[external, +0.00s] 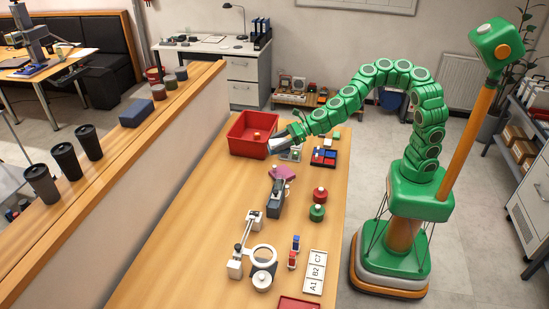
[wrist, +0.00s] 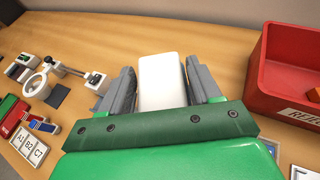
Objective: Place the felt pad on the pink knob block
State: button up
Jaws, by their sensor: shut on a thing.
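My gripper (external: 277,145) is over the table beside the red bin, pointing left. In the wrist view its grey jaws (wrist: 164,88) are shut on a plain white block-like thing (wrist: 163,72); I cannot tell for sure whether this is the felt pad. A flat magenta-pink piece (external: 280,172) lies on the table below and in front of my gripper in the external view. It is partly covered by a grey device, and I cannot make out a knob on it. No pink block shows clearly in the wrist view.
The red bin (external: 240,143) holds a small orange thing. A grey device (external: 275,200), a ring-shaped magnifier stand (external: 262,256), red (external: 320,196) and green (external: 316,213) round pieces and a label board (external: 314,273) stand nearer. The table's left strip is clear.

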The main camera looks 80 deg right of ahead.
jog(key=shift+s+d+f+n+g+y, duration=0.25)
jog(key=shift+s+n+g+y, duration=0.2)
jog(key=shift+n+y, duration=0.25)
jog(key=shift+s+d+f+n+g+y, duration=0.25)
jog(key=shift+s+n+g+y, duration=0.2)
jog(key=shift+n+y, duration=0.25)
jog(key=s+d+r+n+g+y, duration=0.1)
jog(key=s+d+n+g+y, duration=0.1)
jog(key=s+d+n+g, duration=0.45)
jog(key=s+d+r+n+g+y, duration=0.1)
jog(key=s+n+g+y, duration=0.25)
jog(key=s, duration=0.55)
send_over(288, 173)
jog(key=s, duration=0.2)
jog(key=shift+h, duration=0.45)
notch_tip(288, 173, down, 13)
jog(key=shift+w+d+r, duration=0.1)
jog(key=shift+w+a+f, duration=0.25)
jog(key=shift+w+f, duration=0.65)
jog(key=shift+f, duration=1.55)
jog(key=shift+f, duration=0.1)
